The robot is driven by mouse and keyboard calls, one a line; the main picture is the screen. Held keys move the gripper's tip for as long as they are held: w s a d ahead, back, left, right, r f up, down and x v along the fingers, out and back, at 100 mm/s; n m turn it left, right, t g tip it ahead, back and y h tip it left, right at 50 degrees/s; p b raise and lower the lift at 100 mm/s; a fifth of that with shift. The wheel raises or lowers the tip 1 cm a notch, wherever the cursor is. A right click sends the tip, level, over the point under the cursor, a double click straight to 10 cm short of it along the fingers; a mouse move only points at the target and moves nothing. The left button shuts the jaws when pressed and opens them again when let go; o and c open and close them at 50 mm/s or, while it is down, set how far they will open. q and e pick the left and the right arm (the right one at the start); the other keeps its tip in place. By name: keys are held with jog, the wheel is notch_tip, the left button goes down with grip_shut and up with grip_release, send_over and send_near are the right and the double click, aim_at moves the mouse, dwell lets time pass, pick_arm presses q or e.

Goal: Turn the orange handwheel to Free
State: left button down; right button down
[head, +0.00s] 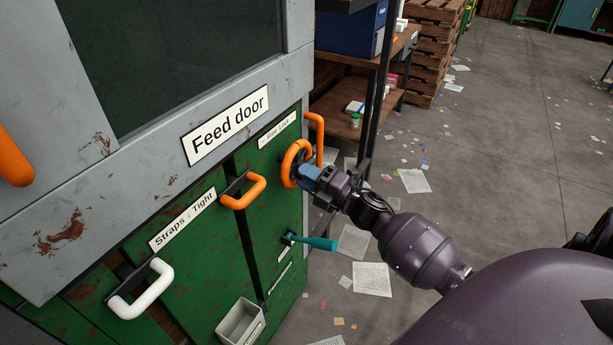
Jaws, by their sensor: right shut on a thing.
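The orange handwheel (289,166) stands on the upper right part of the green panel, below a small white label (277,130) that appears to read Free and Lock. My right gripper (304,171) is at the wheel's right side, shut on its rim. The gripper and its blue part hide part of the rim. Which word the wheel is set to cannot be told. My left gripper is not in view.
An orange handle (243,196), a white handle (140,291), a teal lever (318,243) and another orange handle (319,128) stick out near the wheel. A grey open box (240,322) is low on the panel. Shelving (345,104) stands behind. Papers lie on the open floor to the right.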

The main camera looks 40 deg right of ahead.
jog(key=shift+f, duration=0.1)
jog(key=c, duration=1.2)
grip_release()
jog(key=shift+c, duration=0.2)
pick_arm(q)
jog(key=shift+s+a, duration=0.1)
pick_arm(e)
jog(key=v, duration=1)
jog(key=shift+s+d, duration=0.15)
jog(key=shift+s, duration=0.2)
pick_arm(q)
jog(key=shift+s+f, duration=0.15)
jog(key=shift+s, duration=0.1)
